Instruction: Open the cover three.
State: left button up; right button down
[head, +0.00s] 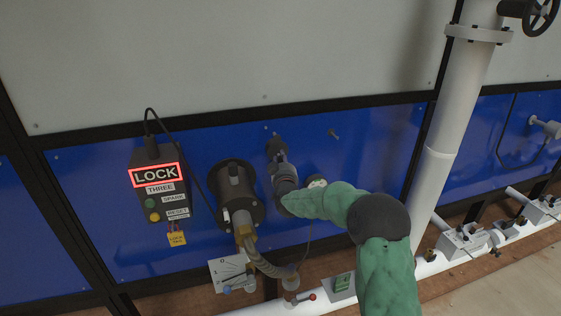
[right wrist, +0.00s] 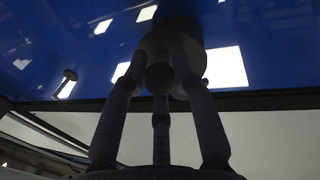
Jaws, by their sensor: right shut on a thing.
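A control box (head: 160,187) on the blue panel reads LOCK in a lit red frame, with THREE below it. To its right is a large dark round fitting (head: 235,185) with hoses below. Right of that, a smaller dark round cover (head: 274,145) sits on the panel. My right gripper (head: 280,163) is shut on this cover, its arm coming from the lower right. In the right wrist view the fingers (right wrist: 160,80) close around the dark round cover (right wrist: 180,32); the fingers and dim light hide much of it. My left gripper is not in view.
A small peg (head: 333,133) sticks out of the panel to the right. A thick white pipe (head: 455,110) rises at the right. White pipes with valves (head: 463,240) run along the bottom.

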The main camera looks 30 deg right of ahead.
jog(key=d+n, duration=0.1)
jog(key=n+b, duration=0.1)
jog(key=n, duration=0.1)
jog(key=d+r+n+t+b, duration=0.1)
jog(key=shift+s+d+r+n, duration=0.1)
jog(key=shift+s+d+n, duration=0.2)
jog(key=shift+n, duration=0.1)
jog(key=d+r+n+t+y+b, duration=0.2)
jog(key=r+n+b, duration=0.3)
jog(key=n+b, duration=0.4)
jog(key=shift+s+d+r+n+y, duration=0.2)
jog(key=shift+s+d+n+y, duration=0.3)
jog(key=shift+n, duration=2.5)
jog(key=shift+w, duration=0.15)
jog(key=c, duration=1.3)
grip_release()
jog(key=shift+f, duration=0.1)
jog(key=o, duration=0.3)
jog(key=shift+a, duration=0.15)
